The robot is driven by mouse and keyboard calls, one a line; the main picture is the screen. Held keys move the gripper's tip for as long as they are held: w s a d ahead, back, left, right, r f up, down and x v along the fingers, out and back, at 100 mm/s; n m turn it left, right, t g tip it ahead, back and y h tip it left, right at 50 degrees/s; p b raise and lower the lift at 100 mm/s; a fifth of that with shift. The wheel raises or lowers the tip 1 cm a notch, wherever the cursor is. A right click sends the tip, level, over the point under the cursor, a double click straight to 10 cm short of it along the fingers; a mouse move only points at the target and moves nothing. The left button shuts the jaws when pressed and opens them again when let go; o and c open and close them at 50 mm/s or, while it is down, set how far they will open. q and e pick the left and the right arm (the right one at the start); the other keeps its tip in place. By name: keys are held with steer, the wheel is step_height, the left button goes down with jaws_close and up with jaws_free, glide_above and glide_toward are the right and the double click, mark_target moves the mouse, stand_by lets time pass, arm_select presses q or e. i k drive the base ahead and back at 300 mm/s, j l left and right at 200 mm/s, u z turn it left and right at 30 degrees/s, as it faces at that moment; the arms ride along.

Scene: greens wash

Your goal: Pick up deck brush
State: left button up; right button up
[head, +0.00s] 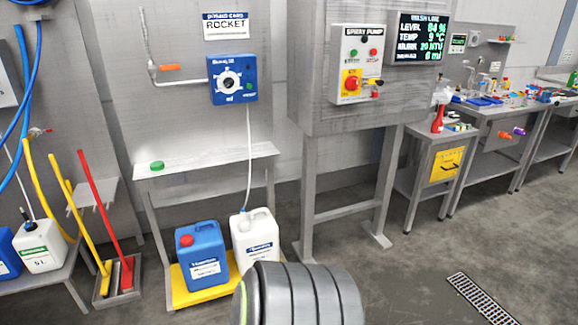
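Two long-handled tools stand at the left, leaning in a low grey tray (104,301) on the floor. One has a red handle (103,204), the other a yellow handle (83,229). Their heads sit low in the tray and are small; I cannot tell surely which one is the deck brush. Neither of my grippers is in view. Only a dark, ribbed rounded part, which looks like one of my arm links, shows at the bottom middle, well to the right of the tools.
A steel stand holds a blue jug (202,256) and a white jug (255,238) on a yellow tray (186,292), right of the tools. A bench with a white canister (40,245) stands left. A floor drain (484,299) lies at right. Open floor lies right of centre.

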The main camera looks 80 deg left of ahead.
mark_target(129, 264)
steer(key=u, duration=4.1)
steer(key=i+j, duration=0.1)
steer(key=i, duration=0.2)
steer(key=i+z, duration=0.1)
steer(key=i, duration=0.2)
